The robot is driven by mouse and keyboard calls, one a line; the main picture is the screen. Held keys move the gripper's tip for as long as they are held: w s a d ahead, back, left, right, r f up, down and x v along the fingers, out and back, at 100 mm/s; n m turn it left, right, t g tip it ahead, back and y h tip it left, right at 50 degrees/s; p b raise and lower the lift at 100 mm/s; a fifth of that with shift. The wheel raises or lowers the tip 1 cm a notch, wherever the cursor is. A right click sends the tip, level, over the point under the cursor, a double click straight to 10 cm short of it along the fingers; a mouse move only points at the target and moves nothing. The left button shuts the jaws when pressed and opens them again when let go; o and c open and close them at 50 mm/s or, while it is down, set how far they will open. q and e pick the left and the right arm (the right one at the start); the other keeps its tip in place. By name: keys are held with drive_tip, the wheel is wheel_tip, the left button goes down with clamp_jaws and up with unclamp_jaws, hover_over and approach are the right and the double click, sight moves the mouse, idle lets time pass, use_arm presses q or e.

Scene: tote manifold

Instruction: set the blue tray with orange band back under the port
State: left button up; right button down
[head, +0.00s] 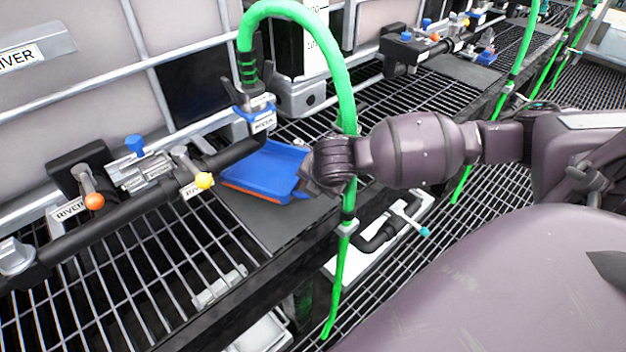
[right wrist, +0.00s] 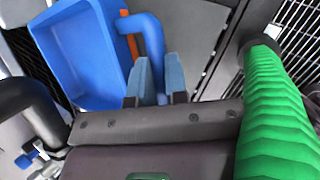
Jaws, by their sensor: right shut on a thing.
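The blue tray (head: 262,172) has an orange band along its lower front edge. It is at the grey plate in the head view, below and slightly right of the labelled port (head: 257,118) with a blue collar. I cannot tell whether it touches the plate. My right gripper (head: 308,180) is at the tray's right end. In the right wrist view, the blue tray (right wrist: 88,50) looks empty, and the right gripper's fingers (right wrist: 156,84) are shut on its blue handle. The fingertips are partly hidden in the head view. My left gripper is not in view.
A green hose (head: 345,95) arches from above the port and hangs down beside my right wrist. A black pipe (head: 130,212) with orange and yellow valve knobs runs left of the tray. The grey plate (head: 280,230) has bare room in front of the tray.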

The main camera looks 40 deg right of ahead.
sight(315, 206)
wheel_tip(315, 206, down, 5)
drive_tip(key=shift+w+f+b, duration=0.15)
drive_tip(key=shift+f+b, duration=0.05)
drive_tip(key=shift+b, duration=0.7)
drive_tip(key=shift+r, duration=0.2)
drive_tip(key=c, duration=1.4)
unclamp_jaws()
drive_tip(key=shift+f, duration=0.15)
